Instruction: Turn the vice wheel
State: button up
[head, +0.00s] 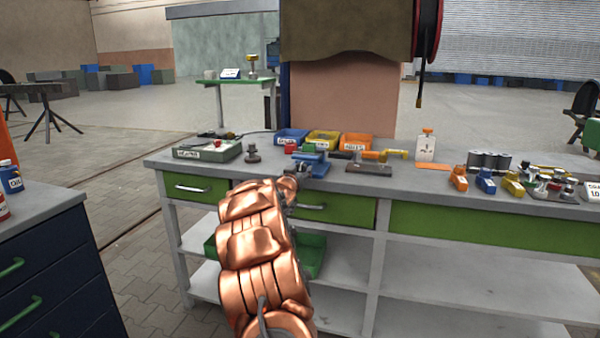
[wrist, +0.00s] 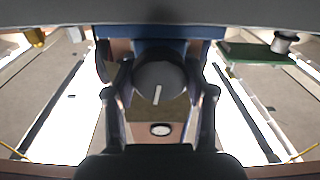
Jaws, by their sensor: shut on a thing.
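The blue vice (head: 312,162) stands on the front edge of the grey workbench, just beyond the end of my copper arm. In the wrist view its blue body (wrist: 160,32) spans the top. The dark round vice wheel (wrist: 172,76) faces the camera and has a pale line mark on its face, running nearly upright. My gripper (wrist: 159,92) has one finger on each side of the wheel and is shut on it. In the head view my arm hides the wheel and most of the gripper.
On the workbench (head: 420,197) stand blue, yellow and orange bins (head: 324,139) behind the vice, a green-grey tray (head: 208,150) to its left and several small parts to its right. A dark blue drawer cabinet (head: 50,265) stands at left. Floor between cabinet and bench is free.

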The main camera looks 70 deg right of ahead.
jog(key=shift+w, duration=0.1)
jog(key=shift+f+m+b, duration=0.1)
jog(key=shift+m+b, duration=0.6)
jog(key=shift+m, duration=1.3)
jog(key=m+b, duration=0.2)
jog(key=m, duration=0.1)
jog(key=shift+f+m, duration=0.1)
jog(key=shift+m, duration=0.2)
jog(key=m+b, duration=0.1)
jog(key=m, duration=0.2)
jog(key=shift+m+b, duration=0.3)
jog(key=shift+b, duration=0.1)
jog(key=m+b, duration=0.1)
jog(key=m, duration=0.2)
jog(key=shift+m+b, duration=0.3)
jog(key=shift+b, duration=0.1)
jog(key=m+b, duration=0.1)
jog(key=m, duration=0.2)
jog(key=shift+m, duration=0.3)
jog(key=m+b, duration=0.1)
jog(key=m, duration=0.2)
jog(key=shift+f+m, duration=0.1)
jog(key=shift+m, duration=0.2)
jog(key=m, duration=0.1)
jog(key=m+b, duration=0.1)
jog(key=m, duration=0.1)
jog(key=shift+s+m, duration=0.2)
jog(key=shift+m, duration=2)
